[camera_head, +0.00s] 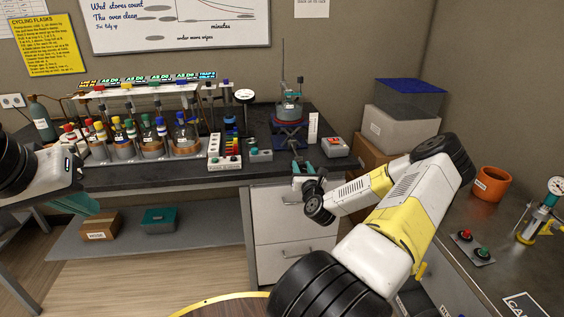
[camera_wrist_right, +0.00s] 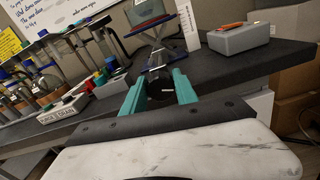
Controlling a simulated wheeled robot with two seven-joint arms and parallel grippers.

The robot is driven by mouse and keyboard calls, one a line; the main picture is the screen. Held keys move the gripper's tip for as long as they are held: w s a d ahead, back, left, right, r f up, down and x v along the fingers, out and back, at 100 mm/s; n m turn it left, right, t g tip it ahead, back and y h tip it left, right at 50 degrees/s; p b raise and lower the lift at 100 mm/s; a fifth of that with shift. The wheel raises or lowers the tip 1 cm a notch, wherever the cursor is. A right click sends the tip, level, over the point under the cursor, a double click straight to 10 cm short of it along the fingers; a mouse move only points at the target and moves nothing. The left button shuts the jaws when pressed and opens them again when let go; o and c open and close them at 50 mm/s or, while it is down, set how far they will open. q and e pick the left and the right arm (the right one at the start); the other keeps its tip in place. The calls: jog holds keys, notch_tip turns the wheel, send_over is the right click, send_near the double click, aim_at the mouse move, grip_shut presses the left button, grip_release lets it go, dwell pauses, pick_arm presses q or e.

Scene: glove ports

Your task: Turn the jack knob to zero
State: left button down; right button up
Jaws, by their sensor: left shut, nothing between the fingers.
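The lab jack (camera_head: 290,132) stands on the dark bench with a pot on top; its crossed arms and blue parts show in the right wrist view (camera_wrist_right: 158,55). Its dark round knob (camera_wrist_right: 161,89), with a small white mark, faces the right wrist camera. My right gripper (camera_head: 301,167) is at the bench's front edge below the jack. In the wrist view its teal fingers (camera_wrist_right: 160,92) stand apart, one on each side of the knob; whether both touch it is unclear. My left gripper (camera_head: 84,205) is far left, low in front of the bench, shut and empty.
Drawers (camera_head: 290,215) lie below.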

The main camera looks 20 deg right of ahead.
grip_shut()
